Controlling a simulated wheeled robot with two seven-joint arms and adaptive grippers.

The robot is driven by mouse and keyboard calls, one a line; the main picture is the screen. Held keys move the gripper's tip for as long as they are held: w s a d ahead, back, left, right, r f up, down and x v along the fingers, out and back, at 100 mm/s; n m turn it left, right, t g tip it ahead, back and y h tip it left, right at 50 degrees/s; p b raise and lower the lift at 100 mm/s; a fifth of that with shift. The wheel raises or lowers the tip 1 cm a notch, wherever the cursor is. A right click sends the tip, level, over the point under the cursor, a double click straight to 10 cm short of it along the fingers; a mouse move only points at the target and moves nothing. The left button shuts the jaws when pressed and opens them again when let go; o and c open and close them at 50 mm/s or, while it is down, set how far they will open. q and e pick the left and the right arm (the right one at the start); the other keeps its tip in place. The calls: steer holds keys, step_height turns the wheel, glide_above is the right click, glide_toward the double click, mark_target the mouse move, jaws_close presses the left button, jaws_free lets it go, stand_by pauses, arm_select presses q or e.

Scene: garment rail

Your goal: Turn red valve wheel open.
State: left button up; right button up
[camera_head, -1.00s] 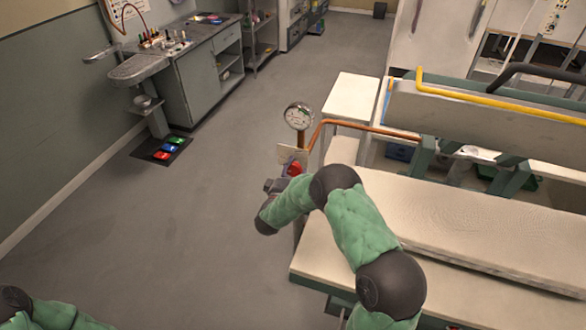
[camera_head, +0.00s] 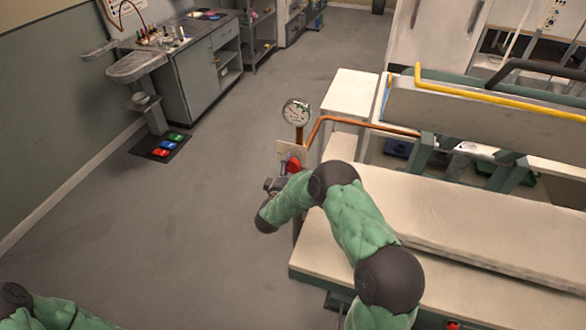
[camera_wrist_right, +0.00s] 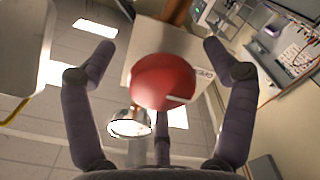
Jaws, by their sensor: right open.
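The red valve wheel (camera_head: 294,165) is at the near end of the copper pipe, below a round gauge (camera_head: 296,112). In the right wrist view the wheel (camera_wrist_right: 163,81) is a red disc with a pale mark at its lower right. My right gripper (camera_head: 280,180) is at the wheel, partly hidden behind my wrist. In the right wrist view my right gripper (camera_wrist_right: 160,55) is open, with its fingers on either side of the wheel and visible gaps between. My left arm shows at the lower left; its gripper is out of view.
A cream bench (camera_head: 450,215) stands right of the valve, with yellow and copper pipes (camera_head: 370,126) behind it. A sink (camera_head: 137,66) and a grey cabinet (camera_head: 205,66) stand at the back left. Coloured pedals (camera_head: 167,145) lie on the floor. The floor left of the valve is clear.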

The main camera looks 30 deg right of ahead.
steer(key=shift+r, duration=0.15)
steer(key=shift+s+a, duration=0.2)
steer(key=shift+a, duration=0.25)
steer(key=v, duration=1.1)
steer(key=s+a+f+g+y+b, duration=0.2)
steer(key=a+f+y, duration=0.35)
steer(key=f, duration=0.65)
steer(key=s+a+f+g+y+b, duration=0.1)
steer(key=s+a+f+y+b, duration=0.15)
steer(key=a+f+y, duration=0.65)
steer(key=s+a+f+m+g+y+b, duration=0.1)
steer(key=s+f+g, duration=0.3)
steer(key=s, duration=0.7)
steer(key=s+a+f+m+g+y+b, duration=0.1)
steer(key=s+a+f+m+g+y, duration=0.1)
steer(key=s+a+f+g, duration=0.2)
steer(key=s+f, duration=0.3)
steer(key=s, duration=0.3)
steer(key=shift+s+f+b, duration=0.35)
steer(key=shift+f+b, duration=0.05)
